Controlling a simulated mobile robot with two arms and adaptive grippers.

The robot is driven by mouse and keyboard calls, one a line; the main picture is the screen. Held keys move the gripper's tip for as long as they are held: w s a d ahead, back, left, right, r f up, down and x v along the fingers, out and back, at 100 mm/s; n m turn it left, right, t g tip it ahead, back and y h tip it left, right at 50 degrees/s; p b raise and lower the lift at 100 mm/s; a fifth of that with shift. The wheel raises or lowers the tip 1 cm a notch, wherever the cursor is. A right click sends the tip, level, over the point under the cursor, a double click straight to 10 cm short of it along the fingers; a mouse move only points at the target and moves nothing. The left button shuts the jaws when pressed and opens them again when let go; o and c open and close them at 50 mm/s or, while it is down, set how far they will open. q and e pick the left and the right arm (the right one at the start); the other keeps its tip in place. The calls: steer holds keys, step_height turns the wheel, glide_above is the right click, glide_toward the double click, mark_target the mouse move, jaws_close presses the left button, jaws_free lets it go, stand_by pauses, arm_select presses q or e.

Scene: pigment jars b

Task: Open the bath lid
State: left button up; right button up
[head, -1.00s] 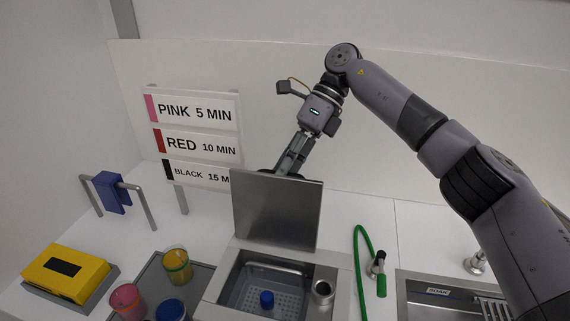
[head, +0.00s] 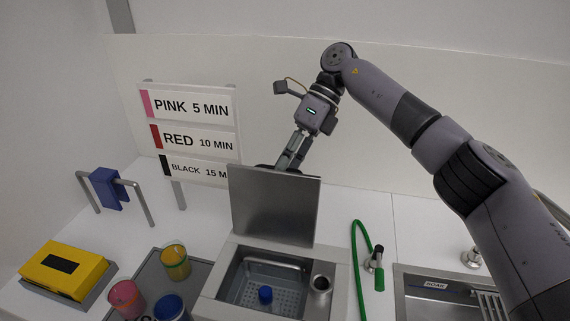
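The bath (head: 318,308) stands at the lower middle of the head view. Its grey metal lid (head: 274,205) stands raised, near upright, at the bath's back edge. My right gripper (head: 284,168) reaches down behind the lid's top edge. Its fingertips are partly hidden by the lid, so I cannot tell whether they are open or shut, or touching it. My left gripper is not in view.
A sign board (head: 196,137) stands behind to the left. Pink (head: 126,298), yellow (head: 175,262) and blue (head: 170,308) jars stand on a grey tray left of the bath. A yellow box (head: 65,268) lies further left. A green hose (head: 358,260) and a sink (head: 440,303) are to the right.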

steer(key=shift+r, duration=0.2)
steer(key=v, duration=0.7)
stand_by(0.4)
steer(key=shift+w+d+r, duration=0.1)
steer(key=shift+d, duration=0.05)
